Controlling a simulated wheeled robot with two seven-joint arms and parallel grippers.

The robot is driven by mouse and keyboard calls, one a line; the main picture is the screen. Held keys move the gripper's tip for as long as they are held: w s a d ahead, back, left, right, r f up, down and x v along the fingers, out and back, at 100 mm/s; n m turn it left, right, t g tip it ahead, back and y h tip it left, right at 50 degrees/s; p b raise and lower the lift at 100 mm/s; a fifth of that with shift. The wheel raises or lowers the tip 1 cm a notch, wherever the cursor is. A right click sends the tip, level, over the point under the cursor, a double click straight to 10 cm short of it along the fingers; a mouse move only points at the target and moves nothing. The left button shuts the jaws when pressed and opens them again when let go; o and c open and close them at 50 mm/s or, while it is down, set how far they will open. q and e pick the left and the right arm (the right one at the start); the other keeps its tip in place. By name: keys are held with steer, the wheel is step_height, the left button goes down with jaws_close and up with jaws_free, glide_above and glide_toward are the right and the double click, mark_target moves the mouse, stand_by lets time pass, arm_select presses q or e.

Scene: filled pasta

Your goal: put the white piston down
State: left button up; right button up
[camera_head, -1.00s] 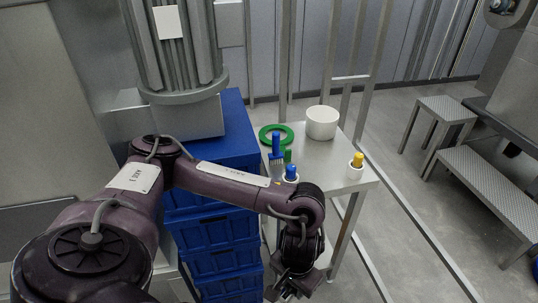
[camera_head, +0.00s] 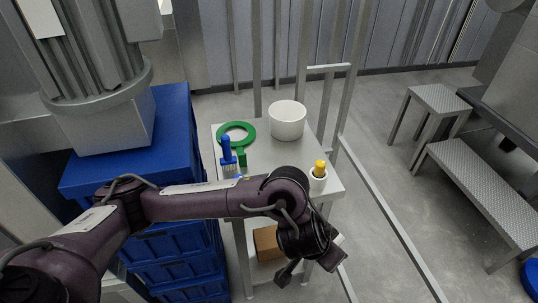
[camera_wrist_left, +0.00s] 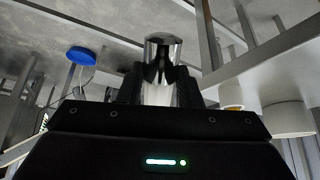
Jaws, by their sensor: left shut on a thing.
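My left gripper (camera_wrist_left: 160,82) is shut on a cylinder with a shiny metal end and a paler lower part, which I take to be the white piston (camera_wrist_left: 162,58). The piston stands up between the fingers in the left wrist view. In the head view my left arm reaches across the front of a small grey table (camera_head: 285,158). Its wrist is beyond the table's front edge, and I cannot make out the piston there. My right gripper is not in view.
On the table are a white pot (camera_head: 287,121), a green ring (camera_head: 236,126), a blue brush (camera_head: 227,150) and a white cup with a yellow top (camera_head: 318,178). A brown box (camera_head: 266,242) sits below. Blue crates (camera_head: 180,130) stand left. Grey steps (camera_head: 480,180) stand right.

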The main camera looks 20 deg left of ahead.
arm_select(q)
steer(key=w+d+r+m+t+h, duration=0.2)
steer(key=w+d+r+t+h, duration=0.15)
steer(key=w+r, duration=0.25)
steer(key=w+a+r+n+t+h+b, duration=0.1)
steer(key=w+a+r+n+t+b, duration=0.15)
steer(key=w+a+r+t, duration=0.5)
steer(key=w+a+n+t+y, duration=0.2)
steer(key=w+a+n+y, duration=0.15)
steer(key=a, duration=0.85)
step_height(320, 180, down, 14)
steer(key=shift+p, duration=0.75)
step_height(320, 180, down, 4)
steer(key=shift+f, duration=0.1)
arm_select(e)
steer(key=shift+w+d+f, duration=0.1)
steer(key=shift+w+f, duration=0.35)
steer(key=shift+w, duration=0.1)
